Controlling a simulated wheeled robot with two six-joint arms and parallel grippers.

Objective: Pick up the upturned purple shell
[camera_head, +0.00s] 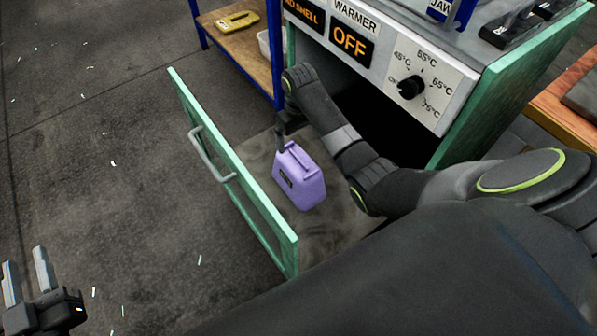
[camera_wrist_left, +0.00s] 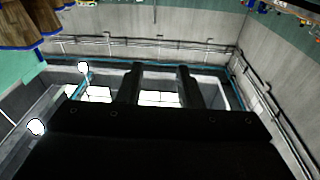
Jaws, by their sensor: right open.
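The purple shell (camera_head: 312,190) sits in the pulled-out drawer, on its grey floor (camera_head: 338,232), in the head view. It is box-like, with a ridge along its top and a small dark label on its side. My right gripper (camera_head: 281,142) is open at the shell's upper far edge; its fingers are small and partly hidden, and I cannot tell whether they touch the shell. My left gripper (camera_head: 26,278) is open and empty at the lower left, away from the drawer. Its two spread fingers also show in the left wrist view (camera_wrist_left: 160,88).
The drawer's green front (camera_head: 235,175) has a grey handle (camera_head: 208,155). The warmer (camera_head: 400,70) above reads OFF and has a temperature dial (camera_head: 411,87). A blue-framed wooden shelf (camera_head: 240,42) holds a yellow item (camera_head: 237,20) and a white bin. Open floor lies left.

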